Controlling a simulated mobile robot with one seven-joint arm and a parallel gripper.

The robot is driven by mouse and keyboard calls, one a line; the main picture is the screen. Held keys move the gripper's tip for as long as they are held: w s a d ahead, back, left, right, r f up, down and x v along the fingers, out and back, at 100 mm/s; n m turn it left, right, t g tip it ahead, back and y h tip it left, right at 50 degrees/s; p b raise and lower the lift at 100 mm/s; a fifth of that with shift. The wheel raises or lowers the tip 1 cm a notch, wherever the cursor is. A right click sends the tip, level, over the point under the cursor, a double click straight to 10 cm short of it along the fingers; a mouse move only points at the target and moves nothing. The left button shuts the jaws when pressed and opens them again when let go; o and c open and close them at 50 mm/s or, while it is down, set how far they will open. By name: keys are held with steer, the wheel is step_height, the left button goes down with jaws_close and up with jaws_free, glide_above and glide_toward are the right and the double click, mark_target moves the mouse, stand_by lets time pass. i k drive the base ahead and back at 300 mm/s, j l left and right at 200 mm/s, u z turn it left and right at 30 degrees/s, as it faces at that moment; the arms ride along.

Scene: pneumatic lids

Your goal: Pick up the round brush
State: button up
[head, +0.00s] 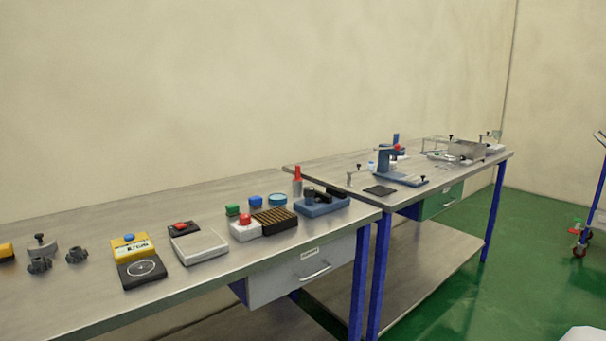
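I cannot pick out a round brush with certainty; things on the benches are small in the head view. A blue tray (325,209) near the right end of the near bench holds several dark, rounded pieces (309,194), too small to identify. My gripper is not in view.
The near steel bench (215,284) also carries a yellow-and-black device (138,262), a flat scale-like plate (199,246), a red-topped bottle (297,181) and dark fittings (39,254). A second bench (342,170) holds a blue press (397,165).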

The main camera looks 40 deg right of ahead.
mark_target(297, 178)
steer(key=i+l+u, duration=0.1)
steer(key=l, duration=0.95)
steer(key=i+l, duration=0.1)
steer(key=l, duration=1)
steer(key=i+l+u, duration=0.15)
steer(key=l, duration=0.9)
steer(key=k, duration=0.1)
